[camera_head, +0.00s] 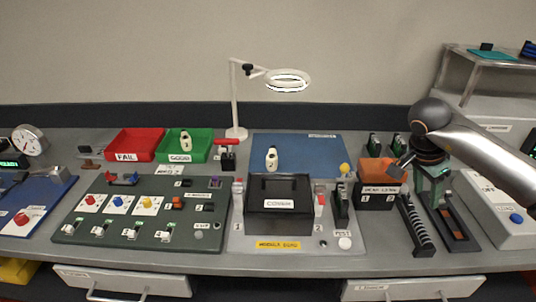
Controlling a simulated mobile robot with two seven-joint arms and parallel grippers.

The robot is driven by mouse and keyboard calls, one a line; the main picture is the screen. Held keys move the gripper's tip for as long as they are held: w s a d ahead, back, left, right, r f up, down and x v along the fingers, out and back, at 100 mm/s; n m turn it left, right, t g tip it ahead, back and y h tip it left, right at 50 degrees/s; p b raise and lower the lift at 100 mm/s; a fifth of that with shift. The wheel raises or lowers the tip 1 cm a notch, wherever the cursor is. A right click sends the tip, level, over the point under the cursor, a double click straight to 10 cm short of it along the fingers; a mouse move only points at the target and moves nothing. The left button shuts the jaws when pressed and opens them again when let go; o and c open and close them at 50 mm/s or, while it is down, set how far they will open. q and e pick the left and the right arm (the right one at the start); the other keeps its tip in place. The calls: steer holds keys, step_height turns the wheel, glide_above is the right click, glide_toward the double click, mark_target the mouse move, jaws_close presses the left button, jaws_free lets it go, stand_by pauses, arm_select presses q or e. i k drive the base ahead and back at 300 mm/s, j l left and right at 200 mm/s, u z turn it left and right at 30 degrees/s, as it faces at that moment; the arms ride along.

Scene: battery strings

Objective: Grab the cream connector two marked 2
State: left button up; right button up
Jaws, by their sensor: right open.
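A cream connector (271,157) with a dark mark that looks like a 2 stands on the blue mat (315,152), behind the black cover box. Another cream connector (186,139) stands in the green bin marked GOOD (202,157); its number is too small to read. My right gripper (404,164) is at the right, by the orange bin, well away from both connectors. It is open and holds nothing that I can see. My left gripper is out of view.
The black cover box (280,210) stands on the grey module board in front of the mat. A white magnifier lamp (288,80) reaches over the mat. The orange bin (378,170) and a green stand (432,190) are near my right gripper. The mat's right part is mostly clear.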

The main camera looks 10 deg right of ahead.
mark_target(271, 156)
steer(key=l+u, duration=0.3)
steer(key=i+l+u, duration=0.1)
steer(key=l+u, duration=0.15)
steer(key=l, duration=0.2)
steer(key=i+l+u, duration=0.1)
steer(key=l+u, duration=0.15)
steer(key=u, duration=0.2)
steer(key=l+u, duration=0.6)
steer(key=u, duration=0.25)
steer(key=i+l, duration=0.05)
